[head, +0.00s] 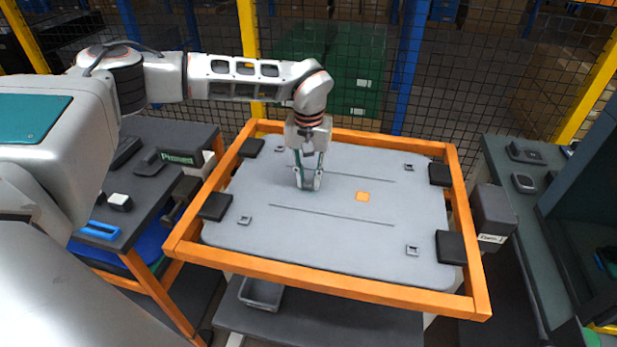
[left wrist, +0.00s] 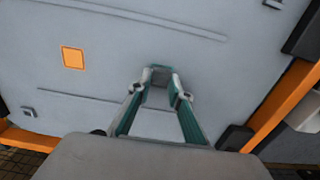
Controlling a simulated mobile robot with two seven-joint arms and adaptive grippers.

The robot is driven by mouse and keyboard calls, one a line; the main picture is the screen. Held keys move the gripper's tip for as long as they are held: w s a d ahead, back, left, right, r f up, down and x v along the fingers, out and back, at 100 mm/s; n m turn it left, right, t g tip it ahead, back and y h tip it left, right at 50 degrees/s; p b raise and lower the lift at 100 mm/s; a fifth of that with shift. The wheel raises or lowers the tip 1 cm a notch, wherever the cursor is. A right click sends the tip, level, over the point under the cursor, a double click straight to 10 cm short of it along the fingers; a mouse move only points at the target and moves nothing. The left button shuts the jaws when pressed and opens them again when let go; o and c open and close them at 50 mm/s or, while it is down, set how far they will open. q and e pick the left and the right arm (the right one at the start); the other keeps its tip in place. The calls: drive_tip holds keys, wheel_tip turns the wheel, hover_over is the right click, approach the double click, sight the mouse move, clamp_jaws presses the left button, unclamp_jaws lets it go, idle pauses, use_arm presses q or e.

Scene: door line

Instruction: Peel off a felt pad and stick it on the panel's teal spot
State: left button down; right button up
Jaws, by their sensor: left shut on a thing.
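The grey panel (head: 330,245) lies in an orange frame below me. My left gripper (head: 308,186) points down at the panel's upper left middle, its teal fingers at or just above the surface. In the left wrist view its fingertips (left wrist: 160,78) are closed around a small grey piece, the felt pad (left wrist: 159,75), which is mostly hidden. I cannot tell whether the pad touches the panel. An orange square spot (head: 362,197) lies to the gripper's right and also shows in the left wrist view (left wrist: 73,58). No teal spot can be made out; the fingers cover that area.
The orange frame (head: 310,278) carries black corner clamps (head: 451,247). A left bench holds a blue tool (head: 100,230) and a black-and-white block (head: 120,201). A right bench (head: 540,225) holds small dark items. A grey bin (head: 262,293) sits below the frame. Mesh fencing stands behind.

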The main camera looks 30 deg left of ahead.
use_arm(q)
drive_tip(key=c, duration=1.8)
unclamp_jaws()
drive_tip(key=shift+o, duration=0.2)
wheel_tip(320, 180, up, 12)
